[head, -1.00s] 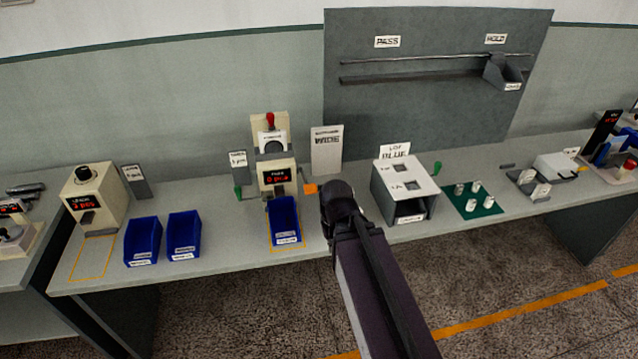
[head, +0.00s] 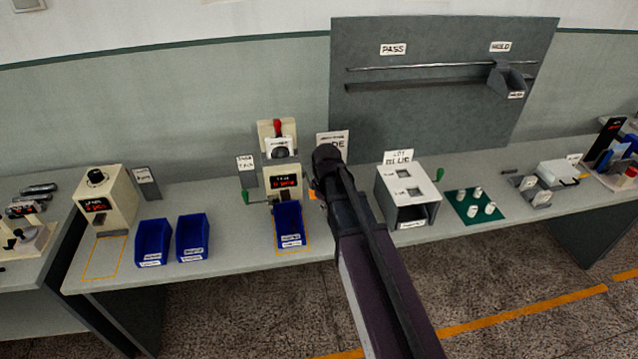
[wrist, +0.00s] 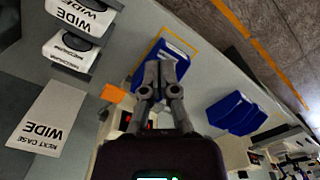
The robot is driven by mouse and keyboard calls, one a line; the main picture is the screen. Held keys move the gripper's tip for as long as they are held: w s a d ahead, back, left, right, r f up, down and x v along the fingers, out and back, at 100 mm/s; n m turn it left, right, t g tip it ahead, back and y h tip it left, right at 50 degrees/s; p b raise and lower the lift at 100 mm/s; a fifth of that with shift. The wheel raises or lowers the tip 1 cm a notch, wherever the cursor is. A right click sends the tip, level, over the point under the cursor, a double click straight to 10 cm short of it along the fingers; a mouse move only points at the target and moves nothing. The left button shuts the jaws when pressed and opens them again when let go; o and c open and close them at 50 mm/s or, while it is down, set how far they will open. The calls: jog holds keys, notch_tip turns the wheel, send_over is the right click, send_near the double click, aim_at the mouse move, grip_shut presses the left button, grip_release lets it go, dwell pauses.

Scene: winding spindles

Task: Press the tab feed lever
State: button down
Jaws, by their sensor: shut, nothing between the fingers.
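The cream machine (head: 282,178) with a red readout stands at the middle of the bench. A small orange piece (head: 312,195) sticks out at its right side, and I take it for the tab feed lever. The same orange piece (wrist: 113,94) shows left of my fingers in the wrist view. My gripper (wrist: 160,66) is shut and empty, with its fingers in front of a blue bin (wrist: 173,50). The fingers look apart from the orange piece. In the head view my arm hides the gripper's fingers.
A blue bin (head: 289,225) sits in front. The white LOT BLUE box (head: 408,190) stands close right of my arm. A NEXT CASE WIDE card (wrist: 46,117) stands nearby.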

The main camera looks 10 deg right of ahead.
jog(key=w+r+n+p, duration=0.2)
jog(key=w+n, duration=0.3)
jog(key=w, duration=0.3)
jog(key=w+r+n+p, duration=0.3)
jog(key=w+r+n, duration=0.1)
jog(key=w, duration=0.4)
jog(key=shift+w+d+r+n+p, duration=0.2)
jog(key=shift+w+r+n+p, duration=0.15)
jog(key=shift+n, duration=0.35)
jog(key=shift+f, duration=0.3)
notch_tip(320, 180, down, 14)
jog(key=b, duration=1.4)
jog(key=shift+r, duration=0.15)
